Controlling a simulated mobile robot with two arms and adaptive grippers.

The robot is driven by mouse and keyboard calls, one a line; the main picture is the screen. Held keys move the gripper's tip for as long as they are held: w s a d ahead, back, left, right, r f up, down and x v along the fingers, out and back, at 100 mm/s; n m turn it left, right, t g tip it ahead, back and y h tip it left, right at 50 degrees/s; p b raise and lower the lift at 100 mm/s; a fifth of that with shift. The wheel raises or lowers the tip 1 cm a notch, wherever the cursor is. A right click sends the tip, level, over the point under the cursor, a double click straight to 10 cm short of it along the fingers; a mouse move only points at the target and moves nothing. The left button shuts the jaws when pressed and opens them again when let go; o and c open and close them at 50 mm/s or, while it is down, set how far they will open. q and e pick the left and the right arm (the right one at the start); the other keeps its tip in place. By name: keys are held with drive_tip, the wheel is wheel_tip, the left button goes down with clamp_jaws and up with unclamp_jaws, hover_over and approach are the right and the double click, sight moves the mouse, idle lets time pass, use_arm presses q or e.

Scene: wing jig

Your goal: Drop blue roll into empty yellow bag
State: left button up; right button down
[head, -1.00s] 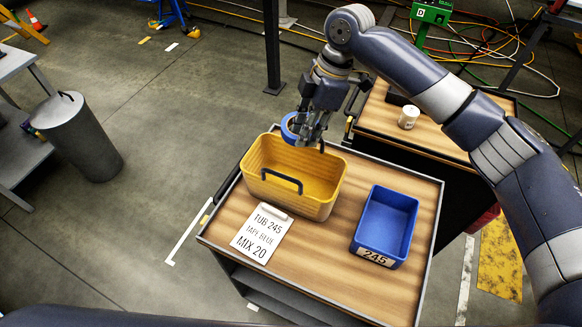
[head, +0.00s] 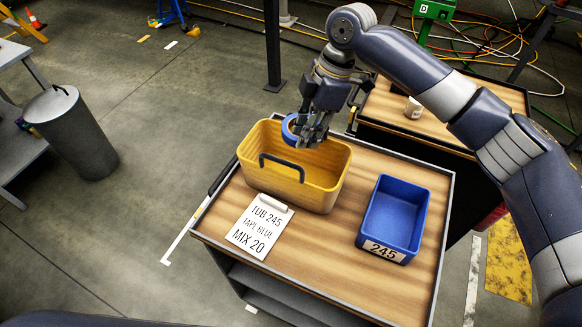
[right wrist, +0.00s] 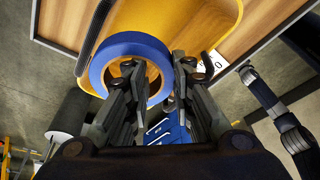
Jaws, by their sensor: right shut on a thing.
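The blue roll (head: 289,130) is held in my right gripper (head: 314,138), which is shut on it. The roll also shows in the right wrist view (right wrist: 124,50), with one finger through its ring. The empty yellow bag (head: 300,190) stands open on the cart with a dark handle on its front. In the head view the roll and fingertips are at the bag's far rim, over its opening or just above it; the exact height is hard to tell. In the right wrist view the yellow bag (right wrist: 215,12) lies behind the roll. My left gripper is not in view.
A blue tub (head: 393,218) labelled 245 stands on the cart top (head: 320,245), right of the bag. A clipboard (head: 260,226) lies in front of the bag. A second cart (head: 395,125) behind bears a white roll (head: 413,107). A grey bin (head: 72,135) stands on the floor at left.

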drive_tip(key=c, duration=1.3)
unclamp_jaws()
drive_tip(key=shift+r, duration=0.1)
drive_tip(key=v, duration=1.2)
